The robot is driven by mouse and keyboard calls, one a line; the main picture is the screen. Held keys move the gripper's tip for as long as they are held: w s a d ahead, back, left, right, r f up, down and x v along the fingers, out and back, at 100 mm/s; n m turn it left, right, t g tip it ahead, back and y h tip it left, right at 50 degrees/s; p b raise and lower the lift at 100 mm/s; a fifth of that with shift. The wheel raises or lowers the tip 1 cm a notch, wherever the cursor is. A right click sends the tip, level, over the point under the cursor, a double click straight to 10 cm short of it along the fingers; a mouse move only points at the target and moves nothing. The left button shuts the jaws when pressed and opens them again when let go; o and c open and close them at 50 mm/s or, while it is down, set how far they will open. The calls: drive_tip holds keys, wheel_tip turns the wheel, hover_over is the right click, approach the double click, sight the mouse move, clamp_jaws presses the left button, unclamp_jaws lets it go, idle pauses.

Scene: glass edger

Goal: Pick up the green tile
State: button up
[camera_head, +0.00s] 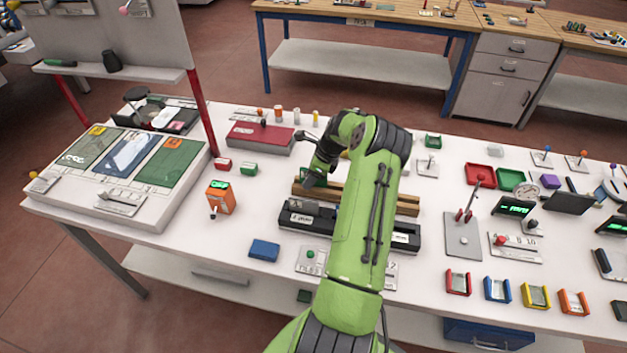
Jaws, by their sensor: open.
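My gripper (309,182) hangs low over the left part of the wooden rail (400,203) on the white bench. Its jaws are open. A dark green flat piece, which looks like the green tile (319,174), shows right at the gripper and is partly hidden by it. I cannot tell whether the fingers touch it. My green arm hides the middle of the rail and part of the black device in front of it.
The black device (293,217) lies just in front of the rail. A dark red box (260,138) is behind. Trays and instruments crowd the right side.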

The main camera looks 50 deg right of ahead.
clamp_jaws()
drive_tip(key=shift+r, duration=0.1)
